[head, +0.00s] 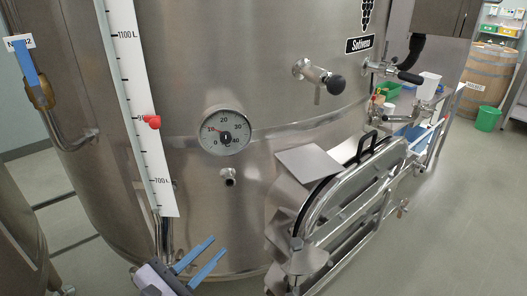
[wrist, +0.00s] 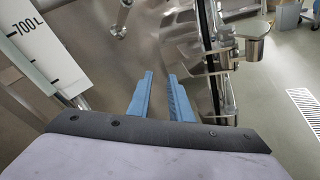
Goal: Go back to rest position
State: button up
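My gripper (head: 203,258) has two blue fingers and shows at the bottom of the head view, in front of the lower part of the steel vat (head: 260,60). The fingers are apart with nothing between them. In the wrist view my gripper (wrist: 159,78) also shows open and empty, with the vat wall beyond the fingertips. No gripper contact with the vat is visible.
The open hatch door (head: 355,205) juts out to the right of my gripper. A scale strip (head: 140,110) with a red marker (head: 152,122), a dial gauge (head: 225,131) and a small valve (head: 229,176) are on the vat.

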jog(key=w+d+r+m+g+h+p, duration=0.1)
jog(key=d+r+m, duration=0.1)
jog(key=d, duration=0.3)
jog(key=w+d+r+m+g+h+p, duration=0.1)
jog(key=w+d+r+m+g, duration=0.1)
jog(key=d, duration=0.4)
jog(key=w+d+r+m+g+h+p, duration=0.1)
jog(key=d+r+m+g, duration=0.1)
jog(key=d, duration=0.3)
jog(key=shift+w+d+r+h, duration=0.25)
jog(key=shift+w+r+h, duration=0.05)
jog(key=shift+r, duration=0.25)
jog(key=d, duration=0.1)
jog(key=d+m+g, duration=0.1)
jog(key=d, duration=0.1)
jog(key=d+m+g+p, duration=0.1)
jog(key=d, duration=0.1)
jog(key=shift+s+r, duration=0.2)
jog(key=shift+r, duration=0.05)
jog(key=s+d+f+m+g+y, duration=0.3)
jog(key=s+d+f+m+g, duration=0.35)
jog(key=d+f, duration=0.3)
jog(key=s+a+f+m+g+y, duration=0.1)
jog(key=s+f+m+y, duration=0.5)
jog(key=m, duration=0.4)
notch_tip(320, 180, down, 2)
jog(key=shift+s+f+y, duration=0.15)
jog(key=shift+s+y, duration=0.15)
jog(key=shift+y, duration=0.5)
